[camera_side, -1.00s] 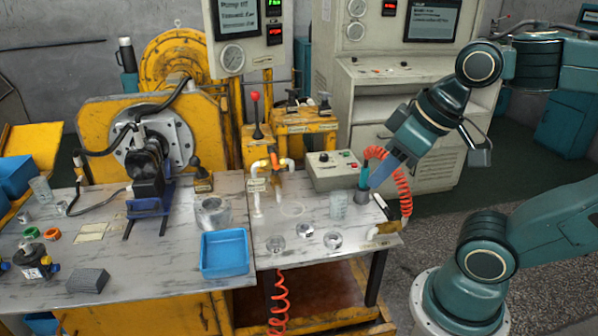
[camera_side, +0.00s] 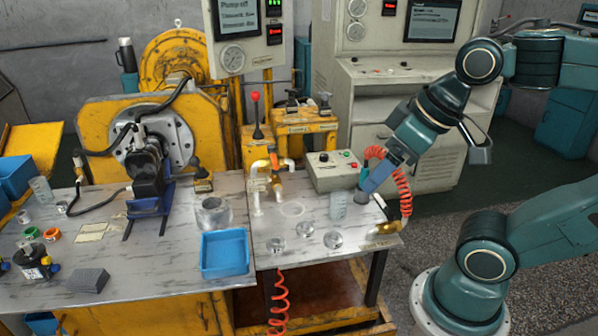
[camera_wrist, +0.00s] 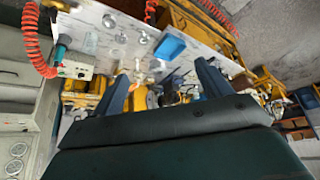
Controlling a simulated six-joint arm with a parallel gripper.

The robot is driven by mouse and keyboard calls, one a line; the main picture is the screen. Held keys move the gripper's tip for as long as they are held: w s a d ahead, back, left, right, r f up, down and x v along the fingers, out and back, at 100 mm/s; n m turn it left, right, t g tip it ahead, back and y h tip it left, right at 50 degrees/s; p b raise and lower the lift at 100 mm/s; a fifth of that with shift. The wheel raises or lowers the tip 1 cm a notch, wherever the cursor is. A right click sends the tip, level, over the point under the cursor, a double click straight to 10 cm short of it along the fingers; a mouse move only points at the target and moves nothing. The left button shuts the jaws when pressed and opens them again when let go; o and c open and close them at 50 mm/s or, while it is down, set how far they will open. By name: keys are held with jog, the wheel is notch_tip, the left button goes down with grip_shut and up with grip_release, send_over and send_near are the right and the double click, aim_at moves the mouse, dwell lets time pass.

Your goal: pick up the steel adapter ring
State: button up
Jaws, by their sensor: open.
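Several bright metal or clear round pieces lie on the grey worktables. The largest, a thick silver ring (camera_side: 213,212) behind the blue tray, looks most like the steel adapter ring. It lies flat and apart from my gripper. Smaller round pieces (camera_side: 333,240) (camera_side: 275,245) lie on the right table, and I cannot tell their material. My gripper (camera_side: 366,188) is above the right table's back right corner, well to the right of the silver ring. In the wrist view my gripper (camera_wrist: 165,78) shows two spread fingers with nothing held between them.
The blue tray (camera_side: 225,253) stands between the ring and the table front. A clear beaker (camera_side: 337,206), control box (camera_side: 332,172), valve piping (camera_side: 272,185) and red coiled hose (camera_side: 402,190) stand near my gripper. A teal-topped tool (camera_wrist: 62,45) shows in the wrist view.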

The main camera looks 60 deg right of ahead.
jog(key=w+d+r+m+g, duration=0.1)
jog(key=w+d+r+m, duration=0.25)
jog(key=w+r, duration=0.2)
jog(key=w+d+r+m+g, duration=0.1)
jog(key=w+d+r+m, duration=0.1)
jog(key=w+r+m, duration=0.3)
jog(key=m+g, duration=0.4)
jog(key=m, duration=0.6)
send_over(305, 225)
jog(key=a, duration=0.1)
notch_tip(305, 225, down, 6)
jog(key=f, duration=4)
jog(key=shift+s+a+f, duration=0.1)
jog(key=shift+s+f, duration=0.15)
jog(key=shift+f, duration=0.05)
jog(key=shift+f, duration=0.1)
jog(key=shift+s+f, duration=0.2)
jog(key=shift+f, duration=2.3)
